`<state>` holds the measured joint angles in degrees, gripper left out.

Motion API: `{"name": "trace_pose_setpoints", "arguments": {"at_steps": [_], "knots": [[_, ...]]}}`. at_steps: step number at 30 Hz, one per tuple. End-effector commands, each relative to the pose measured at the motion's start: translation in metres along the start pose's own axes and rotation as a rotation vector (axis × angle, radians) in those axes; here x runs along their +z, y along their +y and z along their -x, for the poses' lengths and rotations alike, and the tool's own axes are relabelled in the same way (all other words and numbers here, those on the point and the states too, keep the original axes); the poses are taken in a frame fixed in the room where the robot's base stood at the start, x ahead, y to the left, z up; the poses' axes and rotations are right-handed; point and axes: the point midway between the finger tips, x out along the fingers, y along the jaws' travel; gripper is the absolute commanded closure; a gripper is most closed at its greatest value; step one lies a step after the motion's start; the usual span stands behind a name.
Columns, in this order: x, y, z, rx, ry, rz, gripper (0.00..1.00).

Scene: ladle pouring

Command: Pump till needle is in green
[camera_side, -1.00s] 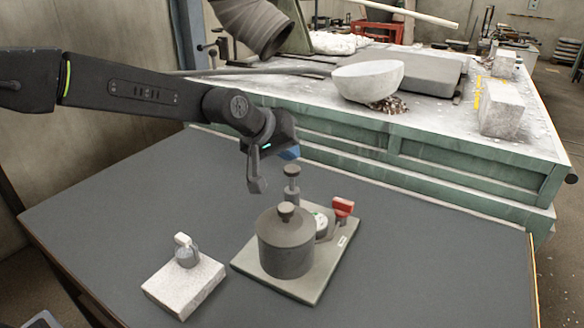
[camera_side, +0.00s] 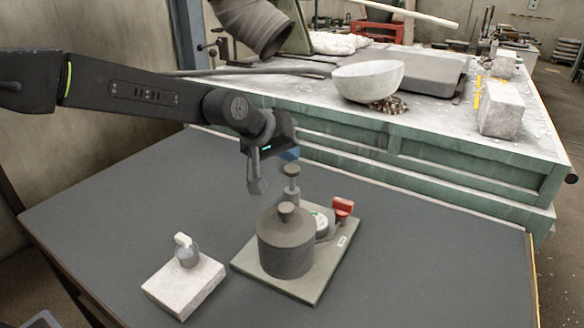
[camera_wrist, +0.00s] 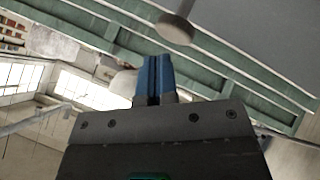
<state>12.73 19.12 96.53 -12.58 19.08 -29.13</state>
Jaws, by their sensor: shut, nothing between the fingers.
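A pump plunger with a round grey knob (camera_side: 291,171) stands upright behind a dark lidded pot (camera_side: 285,243) on a flat green-grey base plate (camera_side: 320,284). A round gauge (camera_side: 320,224) with a pale face and a bit of green sits right of the pot; its needle is too small to read. A red handle (camera_side: 343,206) is beside the gauge.
A green bench (camera_side: 430,165) with a white bowl (camera_side: 367,80) stands behind the dark table (camera_side: 430,265). The table's right side is clear.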

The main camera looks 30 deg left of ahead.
Motion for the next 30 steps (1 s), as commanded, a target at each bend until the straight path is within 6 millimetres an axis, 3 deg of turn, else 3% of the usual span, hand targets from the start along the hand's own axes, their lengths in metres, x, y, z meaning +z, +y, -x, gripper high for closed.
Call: {"name": "trace_pose_setpoints", "arguments": {"at_steps": [30], "knots": [[0.0065,-0.0062,-0.0087,0.0,-0.002,0.001,1.0]]}}
